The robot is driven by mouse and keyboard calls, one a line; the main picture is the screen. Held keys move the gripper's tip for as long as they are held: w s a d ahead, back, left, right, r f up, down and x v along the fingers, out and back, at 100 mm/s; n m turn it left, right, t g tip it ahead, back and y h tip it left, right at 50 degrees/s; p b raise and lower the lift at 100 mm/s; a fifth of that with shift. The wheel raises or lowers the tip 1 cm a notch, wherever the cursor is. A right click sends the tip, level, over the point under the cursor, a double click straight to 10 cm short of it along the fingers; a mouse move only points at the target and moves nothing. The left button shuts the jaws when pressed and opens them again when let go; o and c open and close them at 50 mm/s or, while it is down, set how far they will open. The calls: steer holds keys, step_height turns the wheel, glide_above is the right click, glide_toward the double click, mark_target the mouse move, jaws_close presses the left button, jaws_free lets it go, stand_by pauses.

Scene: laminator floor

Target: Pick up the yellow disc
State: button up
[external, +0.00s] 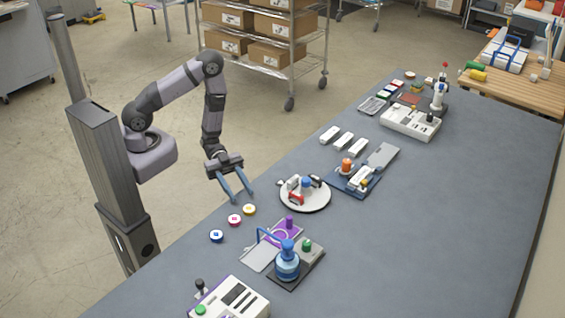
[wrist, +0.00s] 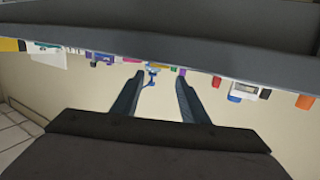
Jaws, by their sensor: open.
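The yellow disc (external: 249,209) lies on the grey table near its left edge, at the end of a short row of discs. A red disc (external: 235,220) and a blue disc (external: 216,236) lie beside it. My gripper (external: 240,198) is open and empty, its two blue fingers pointing down close to the yellow disc in the external view. I cannot tell the exact height between them. In the wrist view my gripper (wrist: 158,95) shows two spread fingers with nothing between them that is held. I cannot pick out the yellow disc in the wrist view.
A round white plate (external: 304,205) with small parts stands right of the discs. A grey tray (external: 259,258), a blue bottle-like device (external: 287,262) and a white control box (external: 232,299) stand toward the front. The table (external: 420,230) is clear at right.

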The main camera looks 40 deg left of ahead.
mark_target(247, 205)
steer(key=shift+f+p+x, duration=0.15)
steer(key=shift+p+x, duration=0.3)
steer(key=shift+x, duration=0.85)
steer(key=shift+f+p+x, duration=0.2)
steer(key=shift+p+x, duration=0.2)
steer(key=shift+x, duration=0.9)
steer(key=shift+a, duration=0.1)
steer(key=c, duration=0.8)
